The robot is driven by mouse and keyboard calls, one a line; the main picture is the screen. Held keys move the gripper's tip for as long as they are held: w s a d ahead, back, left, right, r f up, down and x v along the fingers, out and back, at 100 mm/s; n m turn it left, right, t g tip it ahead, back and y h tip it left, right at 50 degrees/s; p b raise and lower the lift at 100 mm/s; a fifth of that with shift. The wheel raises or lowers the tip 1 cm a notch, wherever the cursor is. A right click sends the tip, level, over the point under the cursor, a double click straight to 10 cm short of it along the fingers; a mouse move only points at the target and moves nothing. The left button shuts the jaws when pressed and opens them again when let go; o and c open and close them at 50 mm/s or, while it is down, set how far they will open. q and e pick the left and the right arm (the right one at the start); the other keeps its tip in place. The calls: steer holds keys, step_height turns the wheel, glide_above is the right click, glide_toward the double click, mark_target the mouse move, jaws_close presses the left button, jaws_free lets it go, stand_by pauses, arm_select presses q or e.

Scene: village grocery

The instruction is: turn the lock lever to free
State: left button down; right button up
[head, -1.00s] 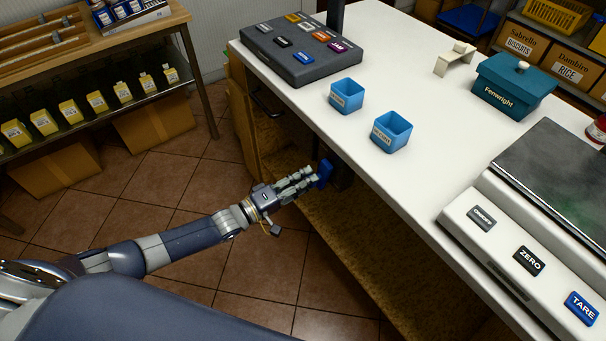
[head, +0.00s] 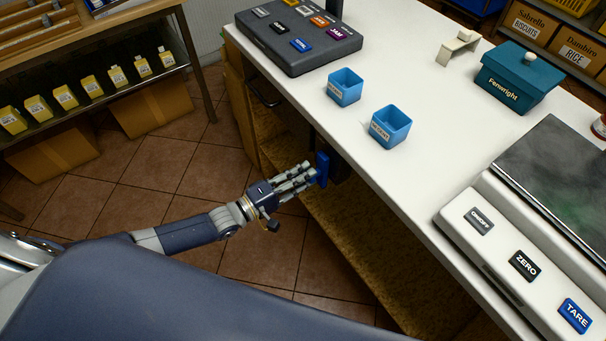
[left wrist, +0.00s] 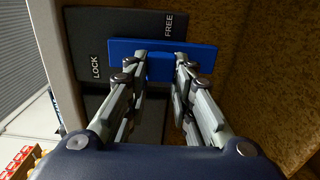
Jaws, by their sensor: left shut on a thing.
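The blue lock lever (head: 322,169) is under the counter's edge, upright in the head view. In the left wrist view the lever (left wrist: 160,66) lies across a dark plate (left wrist: 125,22) marked LOCK and FREE. Its left end is beside the word LOCK; the word FREE stands above its middle, apart from it. My left gripper (head: 313,175) is shut on the lever, with its fingers (left wrist: 161,64) at the lever's middle part. The lever's pivot is hidden. My right gripper is not in view.
The white counter (head: 400,185) overhangs the lever and an open shelf space (head: 345,225) below. On it stand two blue bins (head: 345,88), a keypad (head: 290,45), a teal box (head: 515,80) and a scale (head: 480,240). Tiled floor is free to the left.

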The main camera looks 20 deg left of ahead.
arm_select(q)
steer(key=c, duration=1.4)
jaws_free()
steer(key=shift+o, duration=0.2)
steer(key=v, duration=1.2)
steer(key=shift+f, duration=0.15)
